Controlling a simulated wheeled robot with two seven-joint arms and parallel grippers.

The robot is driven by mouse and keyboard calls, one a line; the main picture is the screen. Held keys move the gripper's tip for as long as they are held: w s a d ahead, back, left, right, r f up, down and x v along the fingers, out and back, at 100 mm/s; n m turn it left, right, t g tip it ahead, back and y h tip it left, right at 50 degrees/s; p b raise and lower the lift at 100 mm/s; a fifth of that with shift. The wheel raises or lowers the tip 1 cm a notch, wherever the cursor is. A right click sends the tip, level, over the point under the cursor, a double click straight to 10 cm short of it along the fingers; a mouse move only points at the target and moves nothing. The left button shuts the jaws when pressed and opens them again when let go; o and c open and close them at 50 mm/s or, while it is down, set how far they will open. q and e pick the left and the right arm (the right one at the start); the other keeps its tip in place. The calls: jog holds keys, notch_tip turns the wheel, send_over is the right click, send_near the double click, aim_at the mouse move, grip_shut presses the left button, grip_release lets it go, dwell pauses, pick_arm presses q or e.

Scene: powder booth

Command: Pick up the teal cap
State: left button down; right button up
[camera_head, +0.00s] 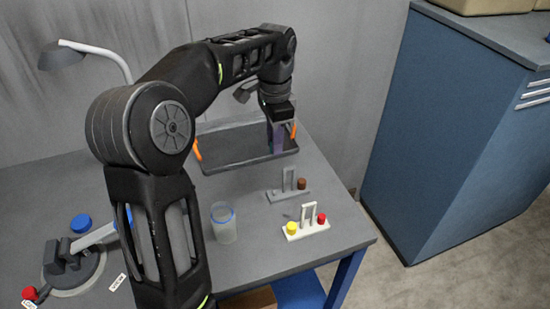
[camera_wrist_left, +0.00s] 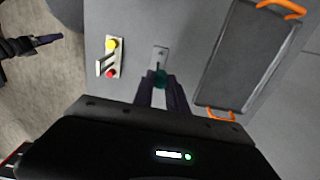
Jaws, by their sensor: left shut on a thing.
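The teal cap (camera_wrist_left: 160,79) shows in the left wrist view between the fingertips of my left gripper (camera_wrist_left: 161,88), which is shut on it. In the head view my left gripper (camera_head: 276,142) points down in front of the dark tray, and its fingers mostly hide the cap. The grey stand (camera_head: 289,194) is on the table, nearer than the gripper, with a brown cap (camera_head: 302,183) on its right side and a bare left side. In the left wrist view the grey stand (camera_wrist_left: 160,54) lies just beyond the fingertips. My right gripper (camera_wrist_left: 48,39) shows at the left edge of that view.
A dark tray (camera_head: 222,164) with orange handles is at the back. A white stand (camera_head: 306,231) holds yellow and red caps. A translucent cup (camera_head: 224,225) stands near my arm. A lamp (camera_head: 62,57) and a blue cap (camera_head: 81,223) are at left. A blue cabinet (camera_head: 450,140) is at right.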

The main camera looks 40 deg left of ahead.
pick_arm(q)
jog(key=shift+r, duration=0.75)
jog(key=shift+f, duration=0.1)
